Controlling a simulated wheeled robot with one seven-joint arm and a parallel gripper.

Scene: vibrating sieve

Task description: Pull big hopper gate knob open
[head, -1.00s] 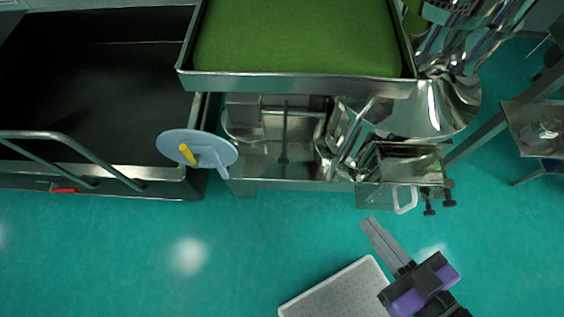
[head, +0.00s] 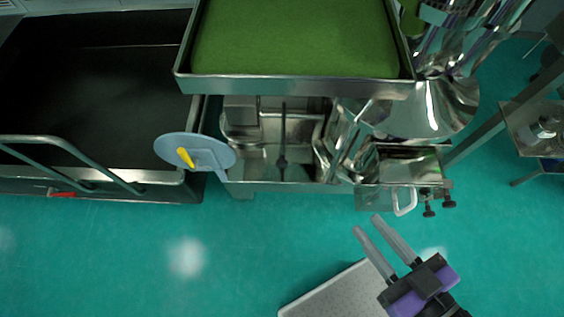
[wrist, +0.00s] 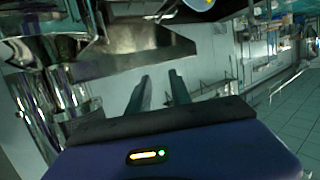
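My gripper (head: 366,223) is open and empty, low in front of the machine, with its two fingers apart and pointing up and left. In the wrist view the open fingers (wrist: 158,88) point toward metal parts, with nothing between them. A steel hopper tray full of green material (head: 297,38) is at the top. A small steel box with a white loop handle (head: 405,202) stands just beyond the fingertips, apart from them. Two black knobs (head: 439,204) sit at its right. I cannot tell which part is the big hopper gate knob.
A light-blue disc with a yellow handle (head: 186,157) is at the machine's left, beside a dark cart (head: 90,100). A pale tray (head: 335,292) lies below my gripper. A steel side table (head: 535,125) is at right. Teal floor at lower left is clear.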

